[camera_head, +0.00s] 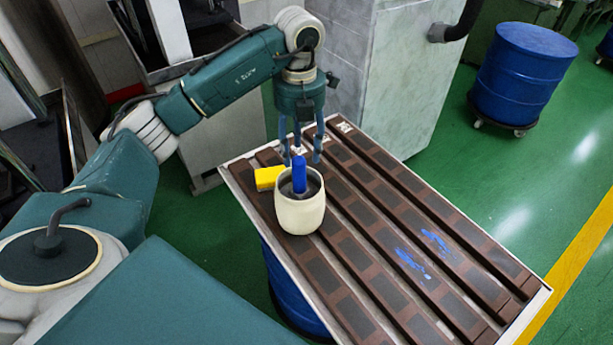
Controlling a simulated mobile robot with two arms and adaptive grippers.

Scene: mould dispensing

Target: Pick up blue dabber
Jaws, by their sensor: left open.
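The blue dabber (299,174) stands upright in a cream pot (300,212), with its blue handle rising above the rim. The pot stands on the brown slatted mould table (345,262), toward its left side. My left gripper (302,158) points down just above and behind the pot. Its fingers are apart, close to the top of the dabber handle, and hold nothing that I can see. Whether a finger touches the handle I cannot tell. The dabber's lower end is hidden inside the pot. My right gripper is not in view.
A yellow block (268,178) lies directly left of the pot. Blue smears (412,262) mark the slats at right. A grey cabinet (400,70) stands close behind the table.

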